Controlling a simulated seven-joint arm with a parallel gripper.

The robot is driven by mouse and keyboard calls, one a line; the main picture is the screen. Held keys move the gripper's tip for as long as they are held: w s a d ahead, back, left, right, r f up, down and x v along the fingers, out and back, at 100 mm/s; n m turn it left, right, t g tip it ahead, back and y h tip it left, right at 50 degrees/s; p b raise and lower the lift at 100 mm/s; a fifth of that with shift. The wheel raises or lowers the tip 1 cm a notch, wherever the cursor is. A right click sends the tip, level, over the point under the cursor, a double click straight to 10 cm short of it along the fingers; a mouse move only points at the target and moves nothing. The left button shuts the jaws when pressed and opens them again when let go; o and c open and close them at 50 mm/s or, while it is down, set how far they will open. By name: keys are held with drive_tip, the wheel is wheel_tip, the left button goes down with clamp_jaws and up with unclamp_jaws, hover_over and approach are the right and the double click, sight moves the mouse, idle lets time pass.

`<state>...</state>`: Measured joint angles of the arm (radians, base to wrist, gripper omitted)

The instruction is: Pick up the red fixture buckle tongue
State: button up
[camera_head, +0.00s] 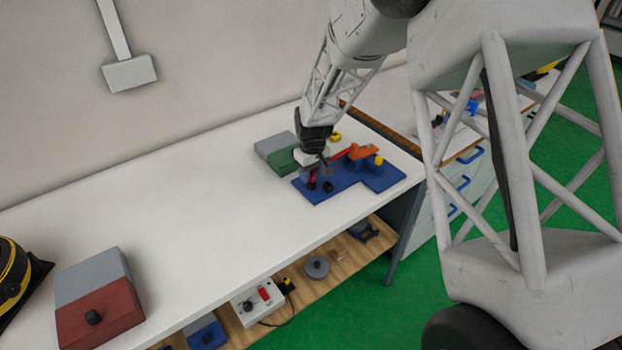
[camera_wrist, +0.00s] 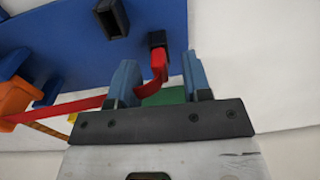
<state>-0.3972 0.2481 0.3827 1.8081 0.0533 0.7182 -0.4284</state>
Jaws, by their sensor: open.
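The red buckle tongue (camera_wrist: 157,68) lies at the end of a red strap (camera_wrist: 70,110), over the blue fixture board (camera_wrist: 60,35). Its upper end meets a small black block (camera_wrist: 157,39); I cannot tell whether it sits inside it. My gripper (camera_wrist: 160,80) is open, with one blue-grey finger on each side of the red piece. I see no clear contact. In the head view my gripper (camera_head: 318,160) is low over the blue board (camera_head: 345,185) and partly hides the tongue; some red (camera_head: 312,180) shows beside it.
A second black hollow block (camera_wrist: 110,17) stands on the board. An orange fixture part (camera_head: 362,152) and a yellow knob (camera_head: 378,160) are to the right. A grey and green box (camera_head: 275,150) is close on the left.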

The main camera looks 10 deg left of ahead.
drive_tip(key=shift+f, duration=0.45)
